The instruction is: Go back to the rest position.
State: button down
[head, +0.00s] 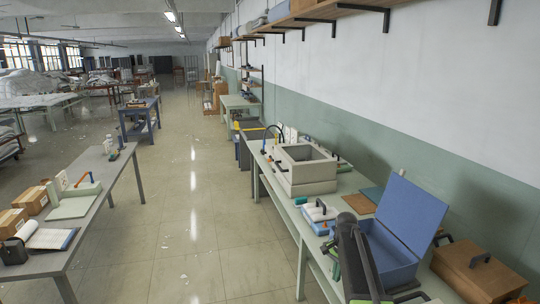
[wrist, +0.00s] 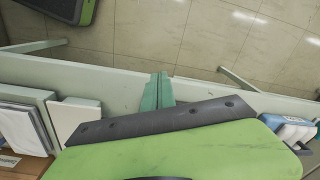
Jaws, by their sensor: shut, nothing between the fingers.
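My gripper (wrist: 160,78) shows in the wrist view as two teal fingers pressed together beyond a dark bar and my green wrist housing. Nothing is between the fingers. They are over the pale workbench (wrist: 100,76) near its edge, with floor beyond; I cannot tell the height. In the head view, my dark arm with green parts is at the lower right, in front of an open blue box (head: 395,260).
On the right bench are a grey open-topped box (head: 306,168), a blue-and-white item (head: 318,214) and a brown case (head: 478,270). A left table (head: 100,188) holds cardboard boxes (head: 31,200). The tiled aisle (head: 190,200) between them is clear apart from small scraps.

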jog(key=s+a+n, duration=0.4)
jog(key=s+n, duration=0.1)
jog(key=s, duration=0.5)
jog(key=s+a+f+n, duration=0.1)
jog(key=s+a+n, duration=0.3)
jog(key=s, duration=0.7)
jog(key=shift+a+n+b, duration=0.2)
jog(key=shift+n+b, duration=0.15)
jog(key=shift+n, duration=0.25)
jog(key=shift+f, duration=0.1)
